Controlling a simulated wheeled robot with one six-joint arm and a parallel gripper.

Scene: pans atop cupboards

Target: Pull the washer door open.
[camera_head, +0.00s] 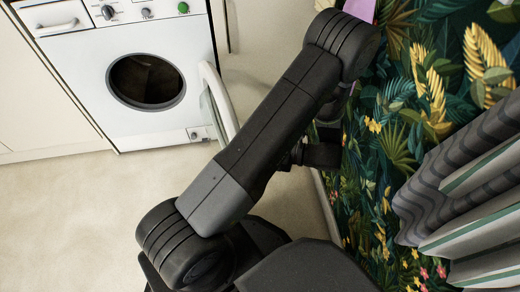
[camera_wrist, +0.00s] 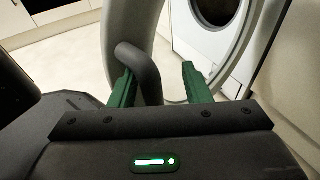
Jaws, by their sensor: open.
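The white washer (camera_head: 100,55) stands at the upper left of the head view, its round dark drum opening (camera_head: 147,80) uncovered. Its door (camera_head: 219,102) is swung out to the right of the opening and shows nearly edge-on. In the wrist view the door's pale ring (camera_wrist: 118,20) is close in front of me, with the washer front (camera_wrist: 188,45) behind it. A dark grey curved handle (camera_wrist: 150,75) on the door lies between my green fingers, nearer the left one. My gripper (camera_wrist: 157,68) is open; I cannot tell whether it touches the handle.
Pale cupboards (camera_head: 25,90) stand left of the washer. A leafy dark wall (camera_head: 400,130) and grey striped curtain (camera_head: 465,190) are on the right, close to my arm. The beige floor (camera_head: 75,215) is clear at the left.

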